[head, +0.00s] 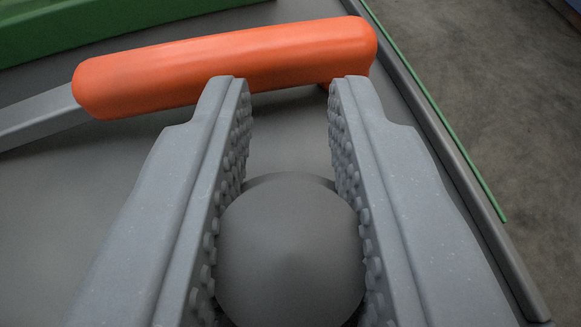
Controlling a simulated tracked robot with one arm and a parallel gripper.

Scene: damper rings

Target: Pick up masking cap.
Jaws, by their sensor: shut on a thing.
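A dark grey rounded, cone-like piece, which I take to be the masking cap (290,250), sits between the two jaws of my gripper (290,88). The studded inner pads touch it on its left and right sides. My gripper is shut on it, with the fingertips apart by the width of the piece. The lower part of the cap is cut off by the bottom edge of the head view. I cannot tell whether it is clear of the surface.
An orange handle (225,65) on a grey metal bar (38,118) lies just beyond my fingertips. A green wall or tray edge (100,28) is at the back left. The grey surface (40,215) ends at a raised edge on the right, with floor beyond.

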